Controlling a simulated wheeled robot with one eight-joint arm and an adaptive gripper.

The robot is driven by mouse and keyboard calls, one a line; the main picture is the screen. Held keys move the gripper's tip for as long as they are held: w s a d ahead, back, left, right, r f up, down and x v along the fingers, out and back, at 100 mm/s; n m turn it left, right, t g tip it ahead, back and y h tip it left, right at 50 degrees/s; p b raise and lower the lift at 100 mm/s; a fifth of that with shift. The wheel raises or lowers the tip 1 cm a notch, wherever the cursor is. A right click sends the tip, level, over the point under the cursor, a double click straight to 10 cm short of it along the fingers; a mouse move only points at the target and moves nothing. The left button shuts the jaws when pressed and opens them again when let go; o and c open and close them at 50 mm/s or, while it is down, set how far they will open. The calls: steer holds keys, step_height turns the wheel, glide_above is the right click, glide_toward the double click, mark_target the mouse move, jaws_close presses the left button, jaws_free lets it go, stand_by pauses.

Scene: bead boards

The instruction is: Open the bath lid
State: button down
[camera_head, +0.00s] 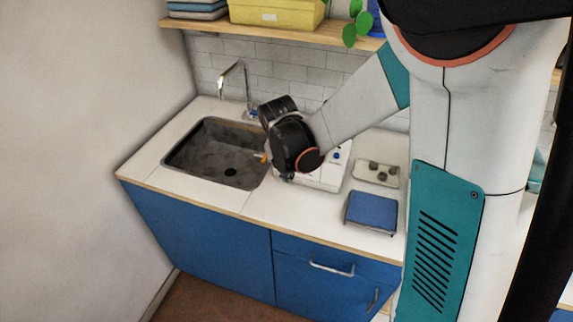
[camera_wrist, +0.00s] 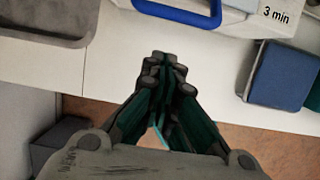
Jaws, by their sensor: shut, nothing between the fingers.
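The bath is a white box (camera_head: 326,180) on the counter, right of the sink, partly hidden behind my arm in the head view. In the wrist view its white front (camera_wrist: 240,22) carries a "3 min" label, and a blue handle (camera_wrist: 178,14) shows at the top edge. The view cuts off the rest of the lid, so I cannot tell its state. My gripper (camera_wrist: 163,66) is shut and empty, over the counter's front edge, apart from the blue handle. In the head view my wrist hides most of the gripper.
A dark sink (camera_head: 215,152) with a tall faucet (camera_head: 240,75) lies left of the bath. A blue-topped pad (camera_head: 371,210) and a tray with small dark pieces (camera_head: 376,172) lie to the right. A wooden shelf (camera_head: 280,33) with a yellow box hangs above. The front counter strip is clear.

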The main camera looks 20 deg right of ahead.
steer(key=shift+w+d+r, duration=0.25)
steer(key=shift+w+d, duration=0.2)
steer(key=shift+w, duration=0.15)
steer(key=shift+w+d+r, duration=0.2)
steer(key=shift+w+d, duration=0.25)
steer(key=shift+w, duration=0.15)
steer(key=shift+a+r, duration=0.1)
